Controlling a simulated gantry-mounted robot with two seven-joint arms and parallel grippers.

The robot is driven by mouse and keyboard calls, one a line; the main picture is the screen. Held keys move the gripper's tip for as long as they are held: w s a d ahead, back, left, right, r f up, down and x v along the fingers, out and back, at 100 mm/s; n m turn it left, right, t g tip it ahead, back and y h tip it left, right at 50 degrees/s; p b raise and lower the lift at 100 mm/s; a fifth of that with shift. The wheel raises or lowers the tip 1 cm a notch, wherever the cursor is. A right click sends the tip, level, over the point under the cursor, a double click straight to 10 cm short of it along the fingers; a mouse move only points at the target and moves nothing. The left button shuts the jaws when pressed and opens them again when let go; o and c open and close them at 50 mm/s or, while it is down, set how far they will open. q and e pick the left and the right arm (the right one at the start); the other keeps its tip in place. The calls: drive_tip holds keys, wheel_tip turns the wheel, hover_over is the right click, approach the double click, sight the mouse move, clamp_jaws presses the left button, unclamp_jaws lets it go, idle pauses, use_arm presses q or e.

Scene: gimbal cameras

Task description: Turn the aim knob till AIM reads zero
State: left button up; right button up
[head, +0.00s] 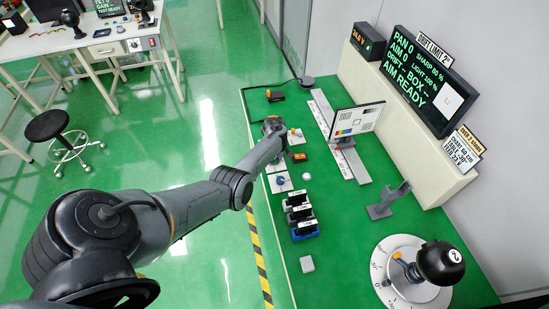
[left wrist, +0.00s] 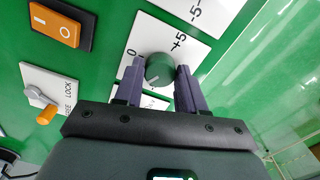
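The aim knob (left wrist: 159,70) is a round dark green knob with a pale pointer line, on a white scale plate (left wrist: 200,60) marked 0, +5 and -5. My left gripper (left wrist: 160,75) has one finger on each side of the knob. Whether both fingers press on it I cannot tell. In the head view my left gripper (head: 273,126) is at the bench's left edge and hides the knob. The wall screen (head: 424,80) reads PAN 0, AIM 0 and AIM READY. My right gripper is not in view.
An orange rocker switch (left wrist: 62,24) and a lock lever (left wrist: 40,100) sit left of the knob. On the bench are a test chart (head: 358,119), a rail (head: 318,112), labelled blocks (head: 303,228) and a black ball on a round dial (head: 441,263).

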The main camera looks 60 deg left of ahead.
use_arm(q)
drive_tip(key=o, duration=0.4)
drive_tip(key=shift+r+p, duration=1.85)
drive_tip(key=shift+r, duration=3.55)
drive_tip(key=shift+s+f, duration=0.1)
